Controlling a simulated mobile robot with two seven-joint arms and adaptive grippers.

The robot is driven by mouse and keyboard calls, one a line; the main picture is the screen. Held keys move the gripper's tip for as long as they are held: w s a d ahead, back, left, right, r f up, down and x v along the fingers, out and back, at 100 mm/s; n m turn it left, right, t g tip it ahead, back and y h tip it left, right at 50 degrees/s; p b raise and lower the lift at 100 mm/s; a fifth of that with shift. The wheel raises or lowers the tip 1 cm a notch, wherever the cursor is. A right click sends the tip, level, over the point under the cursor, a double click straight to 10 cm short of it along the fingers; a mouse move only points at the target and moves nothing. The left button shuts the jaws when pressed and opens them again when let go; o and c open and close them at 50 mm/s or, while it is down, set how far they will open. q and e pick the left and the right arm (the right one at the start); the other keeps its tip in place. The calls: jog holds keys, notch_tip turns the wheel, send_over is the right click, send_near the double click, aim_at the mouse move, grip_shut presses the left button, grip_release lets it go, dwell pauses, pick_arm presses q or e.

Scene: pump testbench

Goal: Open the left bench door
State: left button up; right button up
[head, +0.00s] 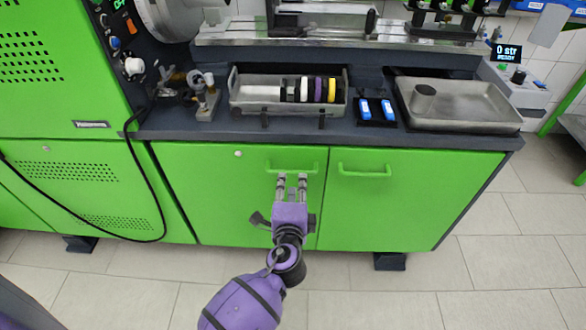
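The left bench door (215,195) is a flat green panel under the worktop. It looks closed, level with the right bench door (400,210). Its green bar handle (275,168) runs horizontally near the door's top right corner. My purple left gripper (292,178) points at this handle from the front, with its fingertips at or just below the bar. The two fingers stand apart, side by side along the bar, with green door showing between them. I cannot tell whether they touch the handle. My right gripper is out of view.
The right door has its own handle (364,170). On the worktop (200,130) stand a tray of coloured rings (240,107), two blue items (376,109) and a metal basin (465,115). A black cable (150,185) hangs at the left. The tiled floor in front looks clear.

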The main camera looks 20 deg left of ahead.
aim_at(293, 171)
pick_arm(q)
jog(key=x, duration=0.7)
grip_shut()
